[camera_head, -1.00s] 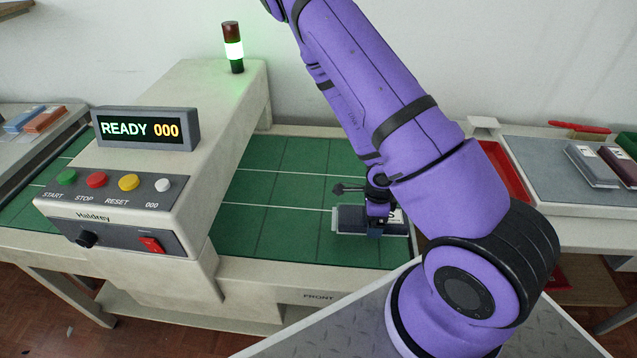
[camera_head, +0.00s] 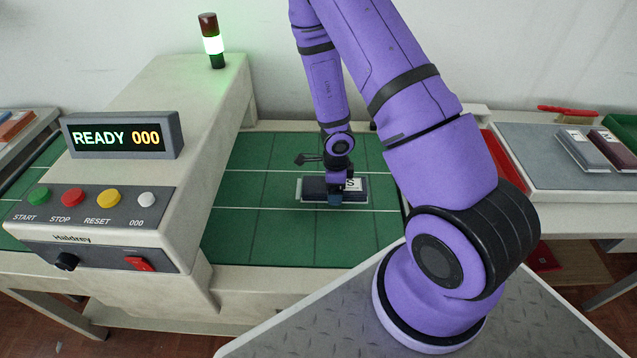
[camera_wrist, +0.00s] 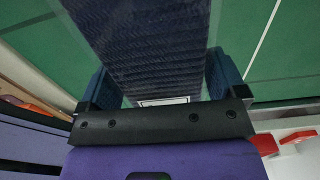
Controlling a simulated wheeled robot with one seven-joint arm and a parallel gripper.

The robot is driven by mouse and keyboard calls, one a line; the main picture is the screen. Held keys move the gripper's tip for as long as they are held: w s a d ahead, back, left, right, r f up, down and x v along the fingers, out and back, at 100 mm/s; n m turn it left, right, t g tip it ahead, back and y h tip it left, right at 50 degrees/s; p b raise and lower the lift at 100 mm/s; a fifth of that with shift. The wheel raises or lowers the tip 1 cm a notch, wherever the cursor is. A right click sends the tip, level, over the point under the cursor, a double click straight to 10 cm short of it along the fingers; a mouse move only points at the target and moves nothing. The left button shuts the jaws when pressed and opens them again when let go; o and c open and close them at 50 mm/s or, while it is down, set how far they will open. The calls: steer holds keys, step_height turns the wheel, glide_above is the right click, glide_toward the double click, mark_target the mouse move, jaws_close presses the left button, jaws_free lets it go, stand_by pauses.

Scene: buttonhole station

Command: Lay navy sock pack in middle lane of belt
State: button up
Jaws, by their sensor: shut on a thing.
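The navy sock pack (camera_head: 315,187), a flat dark blue bundle with a pale edge and a white label marked S, is over the middle lane of the green belt (camera_head: 270,236), between its two white lines. My gripper (camera_head: 335,196) is shut on the pack. In the wrist view the ribbed navy pack (camera_wrist: 150,50) sits between the two blue fingers of my gripper (camera_wrist: 158,85). I cannot tell whether the pack touches the belt. Part of its top is hidden by my gripper.
The machine housing (camera_head: 165,95) with a READY 000 display (camera_head: 122,135) and buttons stands left of the pack. Its lamp (camera_head: 212,45) glows green-white. A grey tray (camera_head: 540,165) with more packs (camera_head: 585,150) and a red tray (camera_head: 500,165) are at right. The belt around the pack is clear.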

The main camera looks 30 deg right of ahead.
mark_target(319, 175)
steer(key=shift+w+a+f, duration=0.1)
steer(key=shift+w+a, duration=0.1)
steer(key=shift+w, duration=0.9)
steer(key=shift+w+a+f, duration=0.1)
steer(key=shift+w+a, duration=0.05)
steer(key=shift+w, duration=1)
steer(key=shift+w+a+f, duration=0.1)
steer(key=shift+w+a, duration=0.1)
steer(key=shift+w, duration=0.9)
steer(key=shift+f, duration=1.7)
steer(key=shift+f, duration=0.1)
steer(key=o, duration=0.7)
